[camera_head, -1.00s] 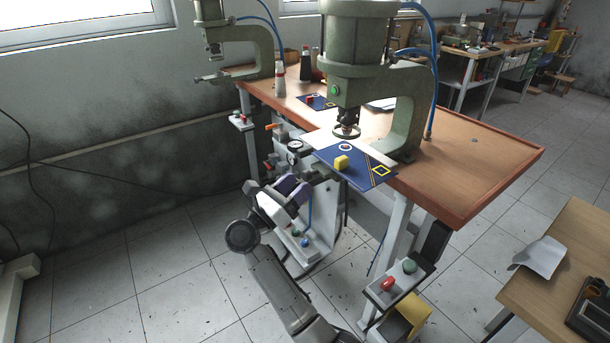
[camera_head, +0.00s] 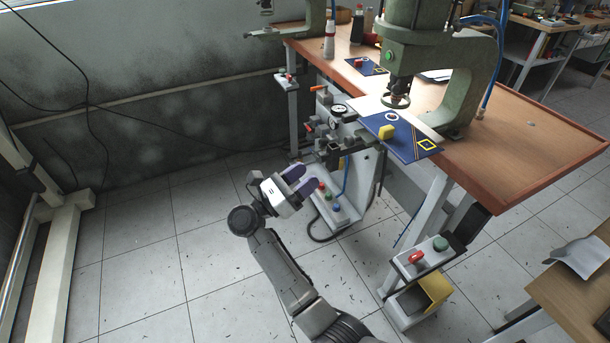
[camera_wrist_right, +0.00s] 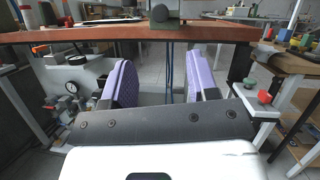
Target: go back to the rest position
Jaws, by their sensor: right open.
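My right gripper (camera_head: 299,181) is in the head view, in front of the workbench and below its top. Its two purple-padded fingers are apart with nothing between them. In the right wrist view the gripper (camera_wrist_right: 161,84) is also open and empty, with the bench edge beyond it. My left gripper is not in view.
A valve panel with a gauge (camera_head: 337,122) stands beside my gripper. A button box (camera_head: 421,257) is at right.

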